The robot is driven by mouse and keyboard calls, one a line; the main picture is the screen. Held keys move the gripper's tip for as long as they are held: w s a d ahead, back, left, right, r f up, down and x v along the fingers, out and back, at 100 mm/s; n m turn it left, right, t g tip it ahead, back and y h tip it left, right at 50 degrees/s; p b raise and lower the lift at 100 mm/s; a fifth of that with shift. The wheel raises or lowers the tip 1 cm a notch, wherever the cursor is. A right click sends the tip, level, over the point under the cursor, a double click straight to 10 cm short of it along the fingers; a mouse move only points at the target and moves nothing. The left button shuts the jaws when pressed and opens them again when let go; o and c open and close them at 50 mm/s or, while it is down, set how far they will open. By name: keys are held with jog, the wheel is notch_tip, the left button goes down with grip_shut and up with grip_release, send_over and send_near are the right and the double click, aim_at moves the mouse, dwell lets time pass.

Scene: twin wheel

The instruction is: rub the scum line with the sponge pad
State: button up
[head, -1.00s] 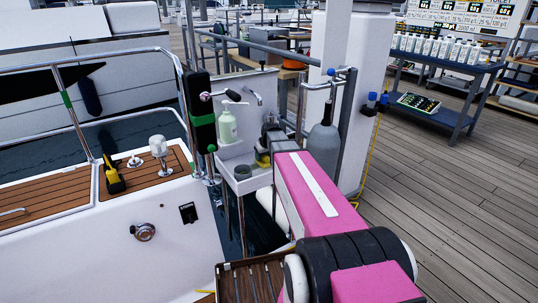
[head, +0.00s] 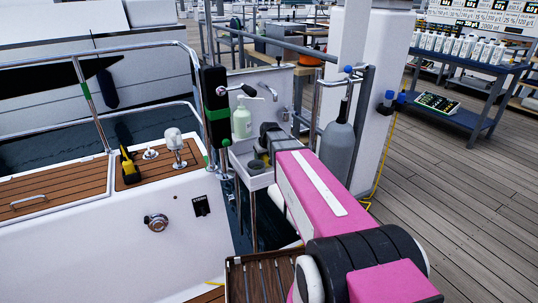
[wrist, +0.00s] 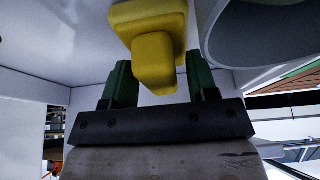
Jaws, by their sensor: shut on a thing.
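My gripper (wrist: 160,82) is shut on the yellow sponge pad (wrist: 150,28), its green fingers on either side of a yellow block. In the head view my gripper (head: 270,139) is at the end of my pink arm, over the right part of the small white basin (head: 240,165). A bit of the yellow pad (head: 262,154) shows below it there. I cannot make out the scum line in either view. I cannot tell whether the pad touches the basin.
A dark round piece (head: 256,167) is at the basin's front. A grey cylinder (head: 337,150) stands close right of my arm. A black padded post (head: 216,105) is on the left.

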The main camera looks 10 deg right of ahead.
dwell(0.6)
jog(key=shift+w+d, duration=0.3)
jog(key=shift+d, duration=0.65)
jog(key=shift+w+d, duration=0.3)
jog(key=shift+d, duration=0.6)
jog(key=shift+w+d, duration=0.3)
jog(key=shift+d, duration=0.65)
jog(key=shift+d, duration=0.1)
jog(key=d, duration=0.2)
jog(key=w+d, duration=0.2)
jog(key=d, duration=0.1)
jog(key=shift+d, duration=0.3)
jog(key=shift+s+r, duration=0.1)
jog(key=shift+r, duration=0.65)
jog(key=shift+a, duration=0.15)
